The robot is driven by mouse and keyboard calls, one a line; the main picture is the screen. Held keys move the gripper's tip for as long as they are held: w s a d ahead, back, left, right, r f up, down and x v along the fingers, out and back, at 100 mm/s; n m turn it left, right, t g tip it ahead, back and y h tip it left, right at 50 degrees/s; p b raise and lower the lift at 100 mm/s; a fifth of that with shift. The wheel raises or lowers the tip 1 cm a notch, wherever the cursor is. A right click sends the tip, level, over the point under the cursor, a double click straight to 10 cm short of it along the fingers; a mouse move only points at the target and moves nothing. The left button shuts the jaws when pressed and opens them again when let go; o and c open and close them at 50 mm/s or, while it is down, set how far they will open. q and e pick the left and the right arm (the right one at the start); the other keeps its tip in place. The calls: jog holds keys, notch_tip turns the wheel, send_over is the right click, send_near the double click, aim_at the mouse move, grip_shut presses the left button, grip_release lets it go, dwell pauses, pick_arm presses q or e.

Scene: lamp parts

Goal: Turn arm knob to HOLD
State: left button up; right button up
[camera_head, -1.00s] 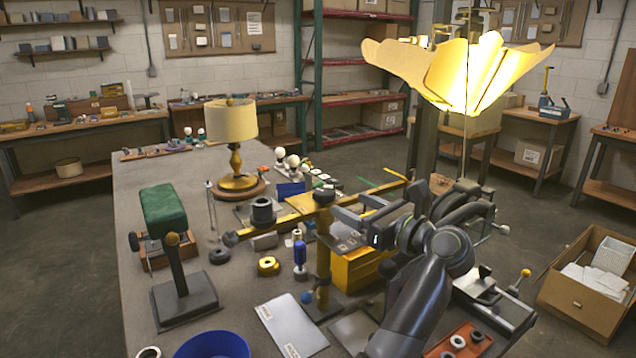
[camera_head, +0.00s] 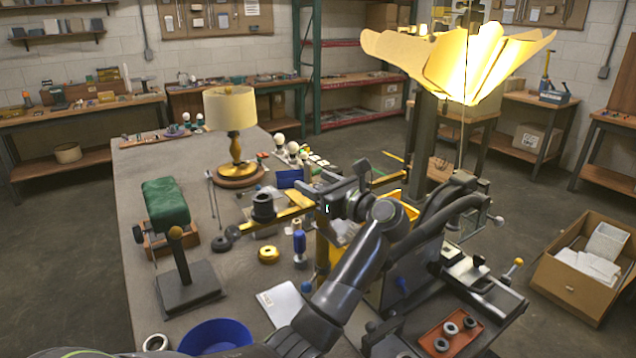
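The brass arm (camera_head: 290,214) is a yellow bar running across a yellow post over the bench. A dark knob topped the post in the earlier frame; now my gripper hides that spot, and no HOLD mark can be read. My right gripper cannot be made out.
A lit, fanned paper shade (camera_head: 455,62) hangs at upper right. A table lamp (camera_head: 232,115) stands behind. A green cushion on a stand (camera_head: 167,204) is at left. A blue bowl (camera_head: 215,337) and a white card (camera_head: 283,300) lie in front. A carton (camera_head: 567,283) is at right.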

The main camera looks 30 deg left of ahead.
pick_arm(q)
jog(key=c, duration=0.9)
jog(key=shift+t, duration=0.3)
jog(key=shift+m+t+h, duration=0.3)
jog(key=shift+m+t, duration=0.4)
jog(key=shift+w+m+t+h+p, duration=0.1)
jog(key=shift+m+t+h+p, duration=0.25)
jog(key=shift+m+t, duration=0.4)
jog(key=m+t+h, duration=0.1)
jog(key=t+p, duration=0.1)
jog(key=t, duration=0.1)
jog(key=shift+w+d+r+m+h, duration=0.1)
jog(key=shift+w+r+m+h, duration=0.05)
jog(key=shift+m+h, duration=0.2)
jog(key=shift+w+d+m+t+h+p, duration=0.1)
jog(key=shift+m+t+h+p, duration=0.6)
jog(key=shift+t, duration=0.15)
